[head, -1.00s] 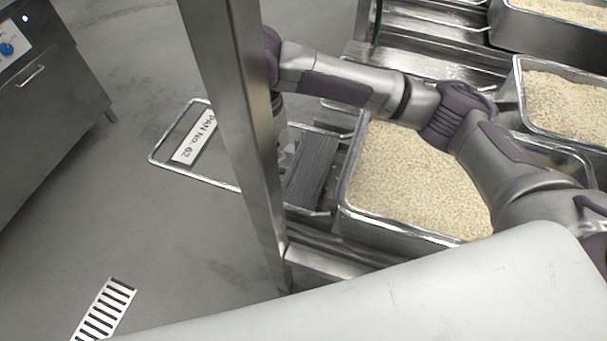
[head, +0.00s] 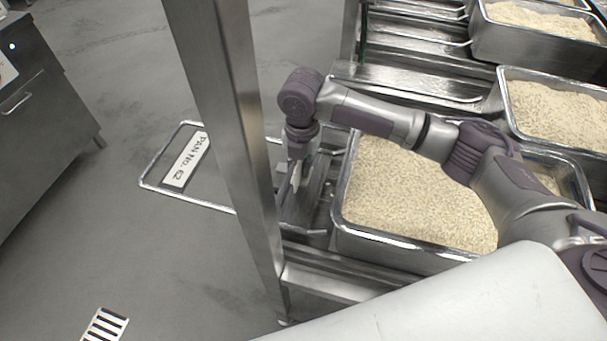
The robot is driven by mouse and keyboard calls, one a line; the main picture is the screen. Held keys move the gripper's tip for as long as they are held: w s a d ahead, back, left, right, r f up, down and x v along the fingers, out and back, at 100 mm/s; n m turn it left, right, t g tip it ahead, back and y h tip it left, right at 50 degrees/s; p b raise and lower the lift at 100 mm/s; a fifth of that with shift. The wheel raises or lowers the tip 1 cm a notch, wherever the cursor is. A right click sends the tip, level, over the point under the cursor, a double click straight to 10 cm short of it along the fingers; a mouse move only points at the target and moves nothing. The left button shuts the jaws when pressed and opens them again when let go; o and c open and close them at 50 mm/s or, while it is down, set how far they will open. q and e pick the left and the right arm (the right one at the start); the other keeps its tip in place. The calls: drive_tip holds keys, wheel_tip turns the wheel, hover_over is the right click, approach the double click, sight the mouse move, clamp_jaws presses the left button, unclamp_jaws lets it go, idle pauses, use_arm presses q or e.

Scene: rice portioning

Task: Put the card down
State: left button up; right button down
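A white card (head: 186,160) reading "PAN No. 62" lies inside a wire frame (head: 160,190) that juts out left of the steel post. My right gripper (head: 294,182) points down just right of the post, between it and the nearest rice pan. A thin pale piece shows at its fingertips; I cannot tell whether this is a finger or something held, nor whether the fingers are open or shut. The card with the lettering is apart from this gripper, on the other side of the post. My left gripper is not in view.
A steel pan of rice (head: 385,249) stands right of my gripper, under my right forearm. More rice pans stand on the rack behind. The steel post (head: 222,100) rises close on the left.

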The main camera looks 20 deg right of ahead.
drive_tip(key=shift+d+f, duration=0.2)
drive_tip(key=shift+f, duration=1.95)
drive_tip(key=shift+f, duration=0.1)
drive_tip(key=c, duration=1.3)
unclamp_jaws()
wheel_tip(320, 180, up, 12)
drive_tip(key=shift+r, duration=0.15)
